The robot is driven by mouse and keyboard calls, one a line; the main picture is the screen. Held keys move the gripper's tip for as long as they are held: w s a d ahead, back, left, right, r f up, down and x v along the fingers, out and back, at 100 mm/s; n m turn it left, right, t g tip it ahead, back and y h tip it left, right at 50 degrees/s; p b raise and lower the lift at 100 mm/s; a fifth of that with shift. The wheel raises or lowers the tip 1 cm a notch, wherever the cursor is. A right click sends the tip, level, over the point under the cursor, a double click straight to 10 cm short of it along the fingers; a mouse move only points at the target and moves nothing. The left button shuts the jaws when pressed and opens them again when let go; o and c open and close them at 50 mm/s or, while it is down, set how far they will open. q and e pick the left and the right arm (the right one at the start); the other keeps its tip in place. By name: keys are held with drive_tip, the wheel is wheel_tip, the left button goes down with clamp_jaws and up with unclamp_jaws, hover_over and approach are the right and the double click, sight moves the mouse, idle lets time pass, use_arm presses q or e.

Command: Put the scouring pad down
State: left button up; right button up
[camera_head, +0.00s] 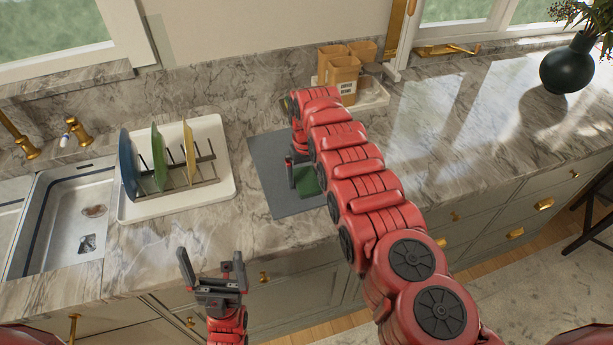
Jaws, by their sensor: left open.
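The green scouring pad (308,182) is at the grey mat (270,197) on the marble counter, partly covered by my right arm. My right gripper (300,172) reaches down over the mat, right at the pad. One dark finger shows left of the pad; the other is hidden by the arm, so I cannot tell whether the fingers touch or hold the pad. I also cannot tell whether the pad rests on the mat. My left gripper (212,270) is open and empty, in front of the counter's front edge.
A white tray (222,182) with a rack of coloured plates (158,157) stands left of the mat, beside the sink (62,222). Brown containers (343,75) stand behind the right arm. A dark vase (568,70) stands far right. The counter right of the arm is clear.

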sight(306, 180)
drive_tip(key=shift+w, duration=0.1)
drive_tip(key=shift+r, duration=0.15)
wheel_tip(306, 180, up, 12)
drive_tip(key=b, duration=0.2)
drive_tip(key=shift+b, duration=0.4)
idle(0.4)
